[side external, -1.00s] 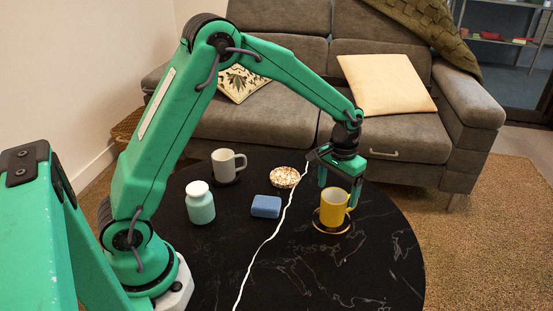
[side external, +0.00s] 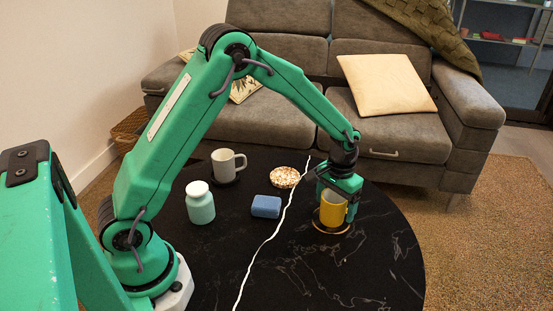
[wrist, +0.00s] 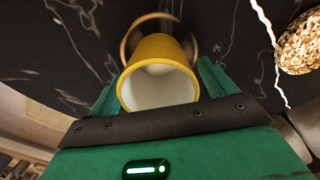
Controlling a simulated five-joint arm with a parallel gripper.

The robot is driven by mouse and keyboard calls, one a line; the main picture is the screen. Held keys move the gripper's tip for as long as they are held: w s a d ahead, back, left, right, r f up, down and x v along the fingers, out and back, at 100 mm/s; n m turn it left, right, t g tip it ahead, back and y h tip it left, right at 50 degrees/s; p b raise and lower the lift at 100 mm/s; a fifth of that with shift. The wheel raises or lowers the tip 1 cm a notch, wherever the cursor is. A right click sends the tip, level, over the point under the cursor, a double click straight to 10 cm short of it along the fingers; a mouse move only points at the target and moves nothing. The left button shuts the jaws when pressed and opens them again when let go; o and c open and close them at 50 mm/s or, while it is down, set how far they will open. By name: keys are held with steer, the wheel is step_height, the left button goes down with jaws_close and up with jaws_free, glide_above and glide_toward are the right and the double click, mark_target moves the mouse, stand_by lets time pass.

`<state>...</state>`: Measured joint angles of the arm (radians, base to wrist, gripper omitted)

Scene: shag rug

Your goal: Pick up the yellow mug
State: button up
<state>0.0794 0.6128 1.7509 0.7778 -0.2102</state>
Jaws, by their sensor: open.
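The yellow mug (side external: 333,208) stands upright on a round coaster (side external: 318,226) on the black marbled table. My gripper (side external: 338,196) is right over the mug, pointing down, with its fingers reaching to about the mug's upper part. In the wrist view the mug (wrist: 158,52) shows its pale inside and yellow wall between the two green fingers of my gripper (wrist: 158,85). The fingers are apart, one on each side of the mug; I cannot tell if either touches it. The mug's handle is mostly hidden behind the gripper in the side view.
A blue block (side external: 265,206), a teal jar with a white lid (side external: 201,205), a white mug (side external: 226,165) and a speckled round piece (side external: 285,177) stand on the table, left of my gripper. The table's front right is clear.

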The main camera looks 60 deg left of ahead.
steer(key=c, duration=1.2)
steer(key=shift+r, duration=0.1)
steer(key=shift+r, duration=0.5)
step_height(320, 180, up, 3)
steer(key=shift+r, duration=0.15)
steer(key=s+d+r, duration=0.2)
steer(key=d, duration=0.1)
steer(key=s+d+r, duration=0.2)
steer(key=d, duration=0.1)
steer(key=s+d+r, duration=0.2)
steer(key=d, duration=0.1)
steer(key=shift+s+d+r, duration=0.25)
steer(key=shift+s, duration=0.15)
